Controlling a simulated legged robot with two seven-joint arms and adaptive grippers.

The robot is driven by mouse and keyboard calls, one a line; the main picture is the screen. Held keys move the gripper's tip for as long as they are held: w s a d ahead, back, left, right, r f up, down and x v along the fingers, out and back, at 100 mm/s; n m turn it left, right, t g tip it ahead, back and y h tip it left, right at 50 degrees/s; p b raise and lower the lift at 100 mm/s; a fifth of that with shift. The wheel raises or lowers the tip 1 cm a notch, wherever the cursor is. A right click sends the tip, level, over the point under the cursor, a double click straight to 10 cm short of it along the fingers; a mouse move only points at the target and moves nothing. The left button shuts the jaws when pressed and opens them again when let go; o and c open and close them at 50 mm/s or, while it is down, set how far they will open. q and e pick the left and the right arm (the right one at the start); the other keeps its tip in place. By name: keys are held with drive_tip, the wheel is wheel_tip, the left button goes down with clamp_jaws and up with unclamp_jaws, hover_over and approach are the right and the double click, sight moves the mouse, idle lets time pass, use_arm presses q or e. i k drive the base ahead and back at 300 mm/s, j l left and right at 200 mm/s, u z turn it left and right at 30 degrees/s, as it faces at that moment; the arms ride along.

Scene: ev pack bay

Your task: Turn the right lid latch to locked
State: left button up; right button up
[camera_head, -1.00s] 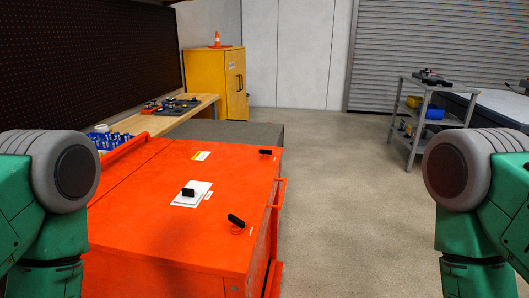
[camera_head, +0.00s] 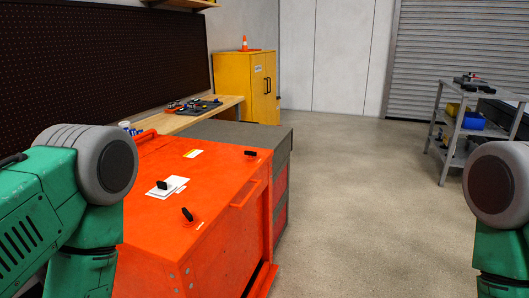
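An orange chest (camera_head: 218,175) with a flat lid stands at the lower left of the head view. Three small black latch handles sit on its lid. One latch (camera_head: 187,214) is at the near right corner, one (camera_head: 162,185) is on a white plate near the middle, and one (camera_head: 251,153) is at the far right corner. I cannot tell which is the right lid latch. Neither of my grippers is in view.
A grey box (camera_head: 240,134) stands behind the chest. A wooden bench (camera_head: 205,112) with tools runs along the left wall to a yellow cabinet (camera_head: 250,85). A grey cart (camera_head: 455,125) stands at the right. The concrete floor (camera_head: 345,190) between is clear.

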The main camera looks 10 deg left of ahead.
sight(250, 154)
drive_tip(key=i+l+u, duration=0.2)
drive_tip(key=i+l, duration=0.15)
drive_tip(key=l, duration=0.25)
drive_tip(key=i+l+u, duration=0.25)
drive_tip(key=l, duration=0.4)
drive_tip(key=i, duration=0.1)
